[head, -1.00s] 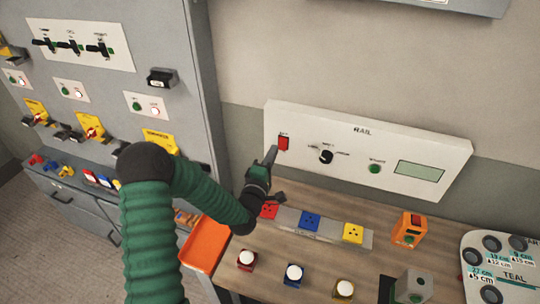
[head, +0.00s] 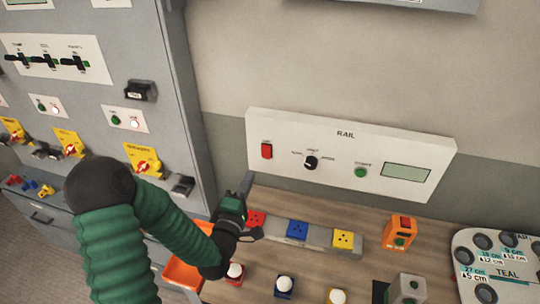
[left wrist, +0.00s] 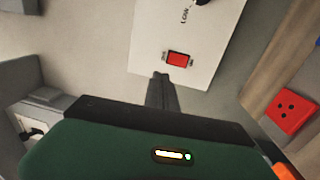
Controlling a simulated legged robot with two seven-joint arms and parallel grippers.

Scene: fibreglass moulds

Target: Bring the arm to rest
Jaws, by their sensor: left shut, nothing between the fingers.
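My left arm comes in from the left in the head view, with a green ribbed sleeve. My left gripper (head: 248,184) is shut and empty. It is above the bench near the left end of the socket strip, below and left of the RAIL panel (head: 340,152). It does not touch the panel's red switch (head: 266,151). In the left wrist view the shut fingers (left wrist: 161,80) point toward the red switch (left wrist: 178,59), with a gap that I cannot measure. My right gripper is not in view.
The wooden bench (head: 330,215) holds a strip with red, blue and yellow sockets (head: 298,232), several domed buttons, an orange box (head: 399,232) and a TEAL board (head: 497,265). An orange tray (head: 183,274) is by the arm. A grey cabinet (head: 175,60) stands left.

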